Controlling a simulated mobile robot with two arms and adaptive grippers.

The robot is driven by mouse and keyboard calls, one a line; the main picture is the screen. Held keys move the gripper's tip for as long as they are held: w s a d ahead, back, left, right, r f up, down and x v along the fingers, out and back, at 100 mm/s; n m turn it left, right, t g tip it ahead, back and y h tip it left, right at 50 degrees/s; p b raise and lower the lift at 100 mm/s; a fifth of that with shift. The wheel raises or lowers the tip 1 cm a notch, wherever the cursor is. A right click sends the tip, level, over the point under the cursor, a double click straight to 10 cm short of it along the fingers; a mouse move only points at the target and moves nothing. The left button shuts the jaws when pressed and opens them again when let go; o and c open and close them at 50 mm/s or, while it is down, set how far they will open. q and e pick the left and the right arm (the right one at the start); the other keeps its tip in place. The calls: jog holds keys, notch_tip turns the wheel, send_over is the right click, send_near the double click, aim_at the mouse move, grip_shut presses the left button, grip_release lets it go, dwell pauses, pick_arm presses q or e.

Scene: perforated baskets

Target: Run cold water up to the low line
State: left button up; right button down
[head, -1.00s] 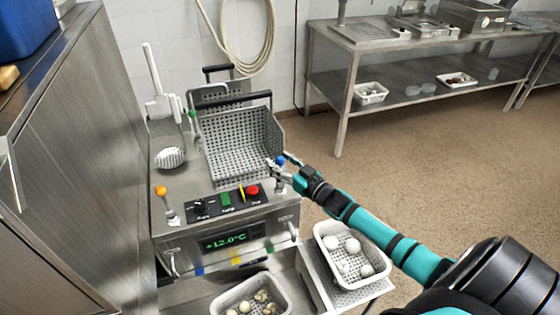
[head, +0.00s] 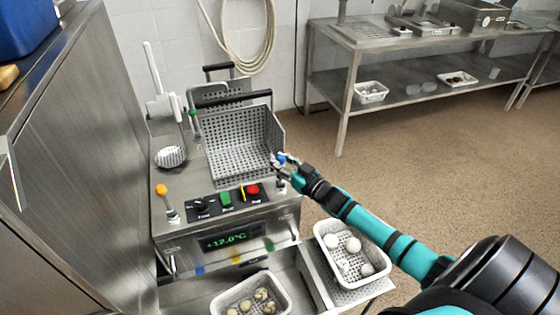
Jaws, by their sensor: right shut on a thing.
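A steel cooking unit (head: 180,222) stands at the centre left, with a display (head: 225,241) reading +12.0°C. A blue knob (head: 281,158) sits at the right of its top, beside a perforated basket (head: 238,135) with a black handle. My right gripper (head: 282,164) is shut on the blue knob, and its fingers partly cover it. An orange knob (head: 161,189) stands at the left front of the unit. I cannot see a water surface or a low line. My left gripper is not in view.
A control panel (head: 228,201) has a dial, a green button and a red button. White trays with pale round items (head: 323,233) and brownish items (head: 217,302) stand low in front. A skimmer (head: 170,157) lies at left. Open floor (head: 450,150) is at right.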

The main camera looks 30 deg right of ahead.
dwell(0.4)
jog(key=shift+s+f+b, duration=0.2)
jog(key=shift+b, duration=0.3)
jog(key=s+a+f+n+t+y+b, duration=0.1)
jog(key=s+t+b, duration=0.4)
jog(key=b, duration=0.6)
jog(key=shift+s+a+f+n+y, duration=0.25)
jog(key=shift+s+f+n+y, duration=0.25)
jog(key=shift+s+f+n, duration=0.45)
jog(key=shift+w+f, duration=0.1)
jog(key=shift+f, duration=0.1)
jog(key=c, duration=1.1)
grip_release()
jog(key=shift+s+d, duration=0.25)
jog(key=shift+o, duration=0.4)
jog(key=shift+a+r, duration=0.1)
jog(key=shift+a, duration=0.05)
